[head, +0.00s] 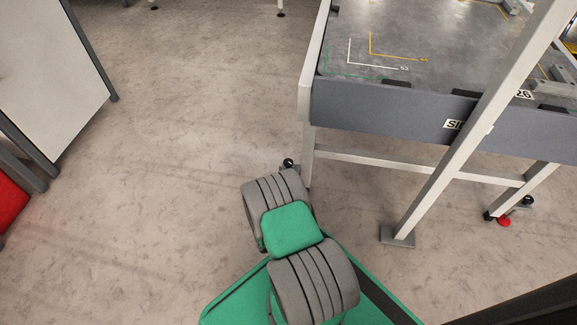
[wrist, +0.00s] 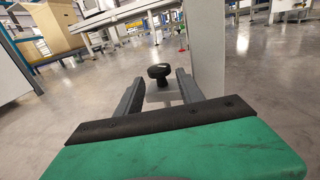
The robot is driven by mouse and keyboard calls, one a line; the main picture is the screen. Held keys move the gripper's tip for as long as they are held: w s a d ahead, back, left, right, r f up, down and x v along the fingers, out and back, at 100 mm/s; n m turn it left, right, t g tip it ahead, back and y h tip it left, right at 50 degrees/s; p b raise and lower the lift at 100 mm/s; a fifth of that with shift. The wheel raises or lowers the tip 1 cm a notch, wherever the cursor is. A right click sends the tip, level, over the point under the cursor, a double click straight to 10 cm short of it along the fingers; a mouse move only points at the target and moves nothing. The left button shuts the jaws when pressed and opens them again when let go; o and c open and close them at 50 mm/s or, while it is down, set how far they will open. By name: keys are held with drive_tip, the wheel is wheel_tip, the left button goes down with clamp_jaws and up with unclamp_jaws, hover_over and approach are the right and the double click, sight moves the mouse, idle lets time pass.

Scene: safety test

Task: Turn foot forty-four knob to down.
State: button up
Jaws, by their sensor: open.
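In the wrist view a round black knob (wrist: 160,71) stands on a short stem above a grey bracket. My gripper (wrist: 160,80) is open, its two dark fingers to the left and right of the knob with a gap on each side. I cannot tell how far the fingers reach past it. In the head view the black knob (head: 288,162) shows at the bottom of the table's near left leg, partly behind my arm. My gripper is hidden there. No number forty-four is readable, and the knob's turned position cannot be read.
The pale table leg (wrist: 207,50) rises close to the right of my right finger. The grey table (head: 385,103) stands at the upper right. A slanted post (head: 440,190) stands on a floor plate. Another black knob (head: 527,201) is at right.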

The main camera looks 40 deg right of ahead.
sight(289, 159)
drive_tip(key=b+x, duration=0.2)
drive_tip(key=x, duration=0.5)
drive_tip(key=shift+b, duration=0.4)
drive_tip(key=shift+w+d, duration=0.3)
drive_tip(key=shift+r, duration=0.1)
clamp_jaws()
